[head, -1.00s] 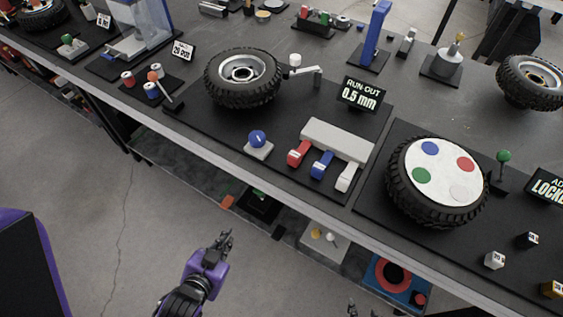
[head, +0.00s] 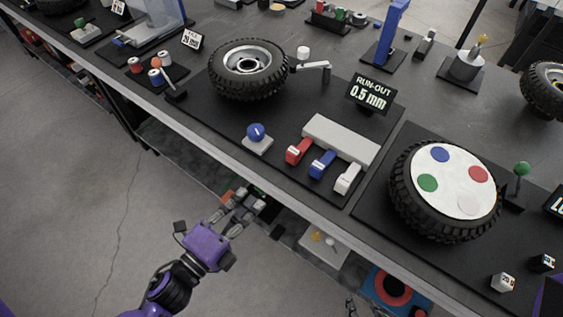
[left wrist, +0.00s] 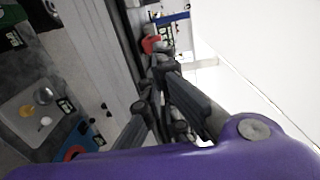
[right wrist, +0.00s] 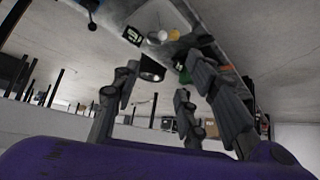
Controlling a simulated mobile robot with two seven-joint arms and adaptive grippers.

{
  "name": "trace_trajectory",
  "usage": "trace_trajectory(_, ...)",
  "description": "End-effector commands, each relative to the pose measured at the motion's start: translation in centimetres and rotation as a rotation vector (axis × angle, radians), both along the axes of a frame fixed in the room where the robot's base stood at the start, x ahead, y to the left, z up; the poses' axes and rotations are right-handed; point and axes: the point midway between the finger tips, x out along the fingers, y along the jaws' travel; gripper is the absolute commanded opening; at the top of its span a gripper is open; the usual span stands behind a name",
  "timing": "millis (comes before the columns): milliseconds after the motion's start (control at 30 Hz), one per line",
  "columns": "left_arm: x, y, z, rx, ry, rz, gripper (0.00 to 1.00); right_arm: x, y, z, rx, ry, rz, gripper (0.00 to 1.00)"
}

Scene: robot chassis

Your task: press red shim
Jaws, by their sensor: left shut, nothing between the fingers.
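The red shim (head: 299,150) sticks out at the left end of a grey block (head: 342,139) on the black board, beside the blue shim (head: 322,164) and the white shim (head: 347,178). A red part (left wrist: 151,44) in the left wrist view is probably the same shim. My left gripper (head: 248,203) is shut and empty, in front of the bench edge, below and left of the red shim and apart from it. Its fingers (left wrist: 163,88) are close together in the left wrist view. My right gripper (head: 358,308) barely shows at the bottom; its fingers are apart (right wrist: 155,85) and empty.
A blue knob (head: 256,132) stands left of the red shim. Behind are a tyre (head: 247,90), a lever and the run-out sign (head: 369,93). A tyre with coloured dots (head: 444,190) stands to the right. The bench front edge (head: 300,212) lies between my left gripper and the shims.

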Motion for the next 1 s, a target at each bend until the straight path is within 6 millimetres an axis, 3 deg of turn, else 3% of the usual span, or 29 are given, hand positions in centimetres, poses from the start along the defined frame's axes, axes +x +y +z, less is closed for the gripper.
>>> trace_trajectory(267,1.3,-0.9,0.2,-0.003,0.0,0.001,0.0,0.0,-0.4,0.3,-0.006,0.0,0.003,0.4)
trace_trajectory(700,8.5,-6.2,0.4,-0.005,-0.001,0.001,0.0,1.3,-0.4,2.2,-0.004,-0.031,0.003,0.4)
trace_trajectory(1000,11.2,-8.1,0.1,-0.004,0.002,0.002,0.0,1.3,-0.2,2.5,0.0,-0.028,0.008,0.4)
